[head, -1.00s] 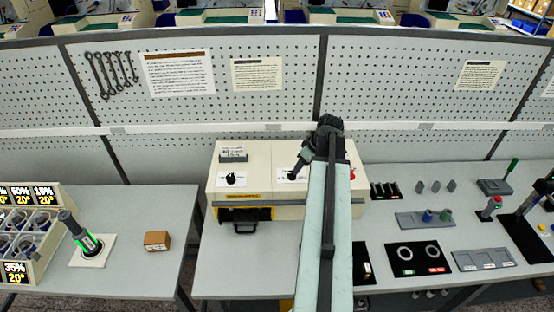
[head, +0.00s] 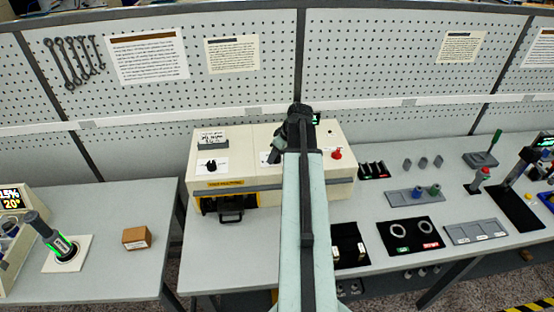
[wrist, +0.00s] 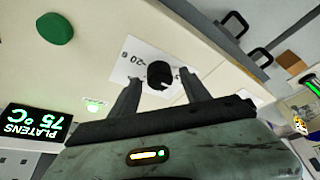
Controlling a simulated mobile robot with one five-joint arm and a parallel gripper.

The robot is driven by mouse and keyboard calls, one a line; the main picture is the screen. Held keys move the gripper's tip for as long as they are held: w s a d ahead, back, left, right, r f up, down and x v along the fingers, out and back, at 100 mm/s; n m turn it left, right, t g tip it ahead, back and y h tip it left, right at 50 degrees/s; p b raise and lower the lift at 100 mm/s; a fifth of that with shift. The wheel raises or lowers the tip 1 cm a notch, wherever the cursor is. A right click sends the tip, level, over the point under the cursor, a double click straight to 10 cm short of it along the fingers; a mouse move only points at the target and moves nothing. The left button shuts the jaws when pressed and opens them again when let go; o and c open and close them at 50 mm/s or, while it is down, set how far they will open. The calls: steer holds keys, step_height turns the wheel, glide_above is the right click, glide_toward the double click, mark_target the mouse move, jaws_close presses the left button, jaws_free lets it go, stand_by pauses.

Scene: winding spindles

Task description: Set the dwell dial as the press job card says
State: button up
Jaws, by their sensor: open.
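The cream press (head: 262,140) stands on the bench in the head view. A black dial (head: 210,165) sits on a white plate at its left. A white card (head: 212,138) stands behind that dial; its print is too small to read. My gripper (head: 274,157) is over a second white plate (head: 257,160) to the right. In the wrist view, my open gripper (wrist: 160,92) has its two fingers either side of a black dial (wrist: 160,74) with a white pointer mark. The plate (wrist: 128,62) under it shows a "20", upside down. Whether the fingers touch the dial is unclear.
A display (wrist: 35,125) reads "PLATENS 75 °C". A green button (wrist: 55,28) shows in the wrist view, a red knob (head: 336,154) in the head view. A small brown box (head: 137,238) lies on the left table. Notices (head: 148,58) hang on the pegboard.

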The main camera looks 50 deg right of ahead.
steer(key=shift+d+r, duration=0.1)
jaws_close()
